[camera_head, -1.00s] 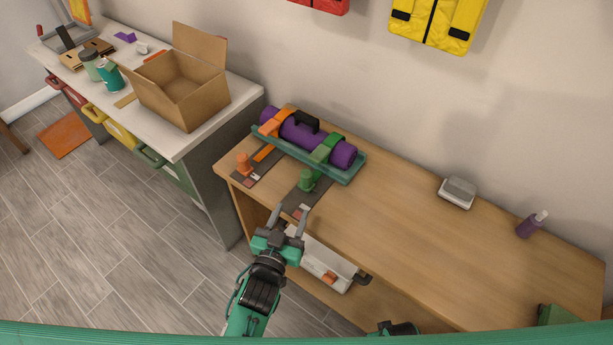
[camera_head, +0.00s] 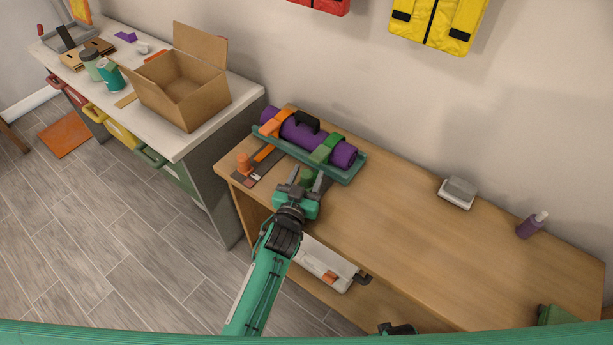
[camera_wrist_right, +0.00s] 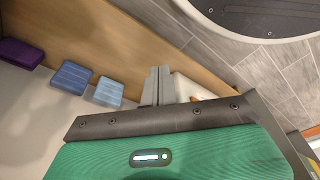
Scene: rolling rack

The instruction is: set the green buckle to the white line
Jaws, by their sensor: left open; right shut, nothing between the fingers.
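The green buckle (camera_head: 306,178) stands at the front of the teal tray, below the green strap (camera_head: 327,148) that crosses the purple roll (camera_head: 296,130). My left gripper (camera_head: 305,181) is open, with one finger on each side of the buckle; I cannot tell whether they touch it. The gripper hides most of the dark strip under the buckle, and I cannot make out a white line there. My right gripper (camera_wrist_right: 158,84) is shut and empty in the right wrist view.
The teal tray (camera_head: 347,178) holds the roll on the wooden table (camera_head: 420,235). An orange buckle (camera_head: 244,163) stands left of the green one. The middle of the table is clear.

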